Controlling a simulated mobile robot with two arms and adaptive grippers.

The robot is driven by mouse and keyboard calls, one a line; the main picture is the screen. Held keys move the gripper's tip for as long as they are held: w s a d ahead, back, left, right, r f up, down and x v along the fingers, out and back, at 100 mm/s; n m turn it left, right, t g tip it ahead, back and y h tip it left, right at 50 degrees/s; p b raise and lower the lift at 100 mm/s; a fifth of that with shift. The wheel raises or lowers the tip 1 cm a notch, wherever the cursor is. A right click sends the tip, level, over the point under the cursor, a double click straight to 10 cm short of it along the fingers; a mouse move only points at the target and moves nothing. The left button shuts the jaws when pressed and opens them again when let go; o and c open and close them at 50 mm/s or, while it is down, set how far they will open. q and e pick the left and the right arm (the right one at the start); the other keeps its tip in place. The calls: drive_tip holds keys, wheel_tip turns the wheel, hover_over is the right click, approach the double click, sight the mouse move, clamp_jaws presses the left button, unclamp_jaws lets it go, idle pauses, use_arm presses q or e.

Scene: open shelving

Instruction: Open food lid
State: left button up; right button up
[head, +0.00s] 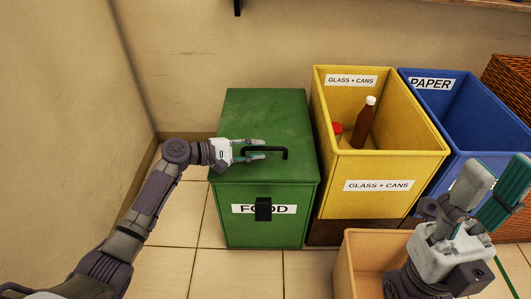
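The green food bin (265,215) stands on the floor left of the yellow bin, with its lid (265,112) closed. A white FOOD label and a black latch-like piece (263,209) are on its front. A black bar handle (280,149) sits near the lid's front edge. My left gripper (257,150) is at the handle's left part, its fingers apart on either side of the bar; contact cannot be told. My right gripper (490,190) is at the right, fingers raised and apart, empty, in front of the blue bin.
A yellow GLASS + CANS bin (378,185) holds a brown bottle (364,124) and a red-topped item (337,131). Right of it are a blue PAPER bin (440,110) and a wicker basket (510,88). An open tan box (347,275) is in front. A wall stands at left.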

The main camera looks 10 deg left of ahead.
use_arm(q)
drive_tip(key=shift+b+x, duration=0.35)
drive_tip(key=shift+x, duration=1.2)
clamp_jaws()
